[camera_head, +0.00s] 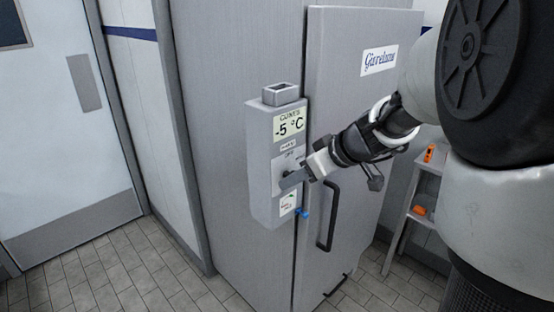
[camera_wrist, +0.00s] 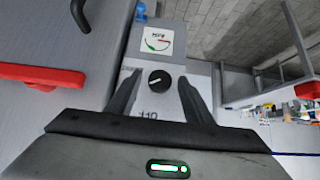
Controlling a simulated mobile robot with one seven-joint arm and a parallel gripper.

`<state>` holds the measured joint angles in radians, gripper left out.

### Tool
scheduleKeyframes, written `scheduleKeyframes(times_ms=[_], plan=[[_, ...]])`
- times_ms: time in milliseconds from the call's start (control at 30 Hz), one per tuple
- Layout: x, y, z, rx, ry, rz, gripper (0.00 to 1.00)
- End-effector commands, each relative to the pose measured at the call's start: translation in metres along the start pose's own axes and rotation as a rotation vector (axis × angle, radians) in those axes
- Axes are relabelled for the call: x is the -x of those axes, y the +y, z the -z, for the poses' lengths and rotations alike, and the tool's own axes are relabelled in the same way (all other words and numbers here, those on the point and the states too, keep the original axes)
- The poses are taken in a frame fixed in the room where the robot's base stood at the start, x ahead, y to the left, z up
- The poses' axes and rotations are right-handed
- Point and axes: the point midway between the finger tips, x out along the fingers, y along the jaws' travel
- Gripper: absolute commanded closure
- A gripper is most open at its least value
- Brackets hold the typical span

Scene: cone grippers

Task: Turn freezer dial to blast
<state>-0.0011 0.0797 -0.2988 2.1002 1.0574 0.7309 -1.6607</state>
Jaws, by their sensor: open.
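The freezer (camera_head: 230,70) is a tall grey cabinet with a grey control box (camera_head: 262,190) on its front. The dial (camera_wrist: 159,80) is a round black knob with a light pointer line, seen in the wrist view. My gripper (camera_wrist: 155,82) is open, with one finger on each side of the dial; I cannot tell whether either finger touches it. In the head view my gripper (camera_head: 290,177) is at the box front and mostly hides the dial. A label with a coloured arc (camera_wrist: 158,41) sits by the dial.
A black door handle (camera_head: 328,216) and a small blue part (camera_head: 303,212) are just right of and below the box. A shelf (camera_head: 425,190) with orange items stands at the right. Tiled floor (camera_head: 110,270) is clear at the left.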

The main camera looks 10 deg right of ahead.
Motion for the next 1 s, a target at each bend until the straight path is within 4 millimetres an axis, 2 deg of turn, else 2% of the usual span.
scheduleKeyframes(times_ms=[267, 500, 767, 1000], plan=[[-0.0015, 0.0000, 0.0001, 0.001, 0.000, 0.000, 0.53], [-0.0013, 0.0001, 0.0001, 0.001, 0.000, 0.000, 0.93], [-0.0022, 0.0014, -0.0011, -0.016, 0.000, 0.015, 0.93], [-0.0040, 0.0041, -0.0032, -0.098, 0.000, 0.095, 0.93]])
